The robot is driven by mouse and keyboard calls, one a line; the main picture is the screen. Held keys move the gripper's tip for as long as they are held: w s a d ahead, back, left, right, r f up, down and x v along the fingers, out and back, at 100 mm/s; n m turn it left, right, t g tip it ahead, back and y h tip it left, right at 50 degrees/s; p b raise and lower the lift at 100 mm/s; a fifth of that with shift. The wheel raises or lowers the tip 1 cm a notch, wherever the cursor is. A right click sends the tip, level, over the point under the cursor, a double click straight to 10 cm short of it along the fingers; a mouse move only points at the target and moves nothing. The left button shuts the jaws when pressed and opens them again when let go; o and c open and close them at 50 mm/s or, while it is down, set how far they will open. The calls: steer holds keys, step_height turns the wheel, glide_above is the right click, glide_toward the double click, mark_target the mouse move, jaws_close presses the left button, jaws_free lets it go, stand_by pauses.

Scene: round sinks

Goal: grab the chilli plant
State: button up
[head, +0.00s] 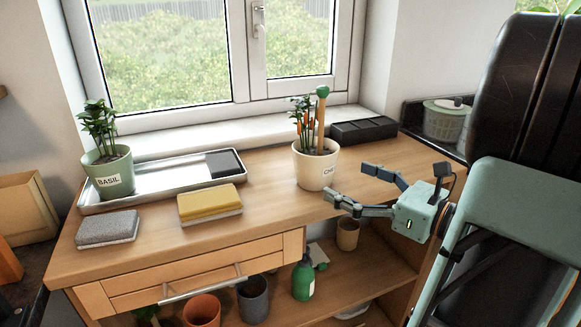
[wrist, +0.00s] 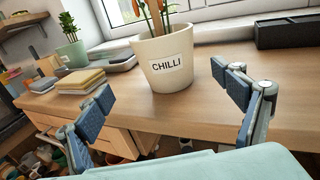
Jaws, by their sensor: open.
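The chilli plant (head: 316,163) stands upright in a cream pot on the wooden worktop, with orange-red chillies, green leaves and a green-topped stick. In the wrist view its pot (wrist: 166,78) bears a CHILLI label and is ahead, between the finger directions; the plant's top is cut off. My gripper (head: 349,188) is open and empty, to the right and front of the pot in the head view. Its fingers (wrist: 168,92) are spread apart in the wrist view, with the pot beyond them and not visibly touched.
A basil pot (head: 112,175) stands on a metal tray (head: 160,184) at the left. A yellow sponge (head: 210,202) and grey sponge (head: 108,229) lie in front. A black box (head: 363,130) sits behind the chilli pot. The worktop (head: 270,215) is bare between the yellow sponge and my gripper.

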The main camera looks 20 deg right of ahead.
mark_target(331, 170)
steer(key=shift+w+d+m, duration=0.25)
steer(key=shift+d+m, duration=0.05)
steer(key=shift+d, duration=0.1)
steer(key=b+x, duration=0.1)
steer(key=x, duration=0.3)
steer(key=shift+w+a, duration=0.2)
steer(key=shift+w, duration=0.05)
steer(key=b+x, duration=0.1)
steer(key=x, duration=0.4)
steer(key=shift+w+b, duration=0.3)
steer(key=shift+w, duration=0.15)
steer(key=c, duration=1.5)
steer(key=shift+c, duration=0.6)
steer(key=shift+r, duration=0.1)
